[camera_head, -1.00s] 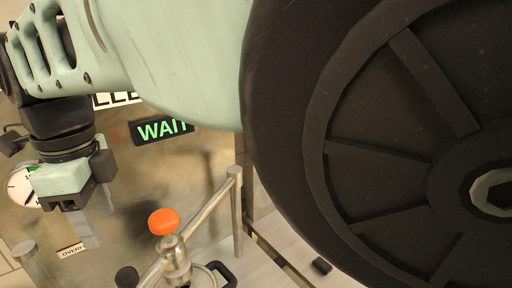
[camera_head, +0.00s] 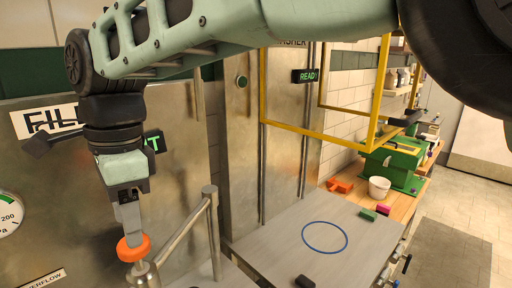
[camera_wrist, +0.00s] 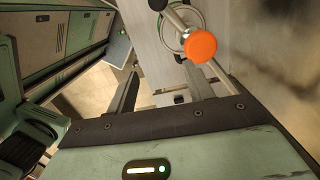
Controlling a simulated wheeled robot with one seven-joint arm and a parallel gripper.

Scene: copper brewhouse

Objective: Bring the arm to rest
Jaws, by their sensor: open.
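My gripper (camera_head: 134,218) points down at the left of the head view, with my pale green arm stretching across the top. In the wrist view my gripper (camera_wrist: 162,82) has its two fingers apart with nothing between them. An orange round knob (camera_head: 134,248) on a metal pipe fitting shows just below the fingertips in the head view. The knob also shows in the wrist view (camera_wrist: 201,46), to the right of the fingers and apart from them. The exact gap in depth is unclear.
A metal rail (camera_head: 212,215) stands right of the knob. A yellow frame (camera_head: 315,130) stands over a grey table (camera_head: 275,225) with a blue ring. A white cup (camera_head: 379,187) and green machine (camera_head: 398,165) stand at the right. Open floor (camera_head: 450,245) lies beyond.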

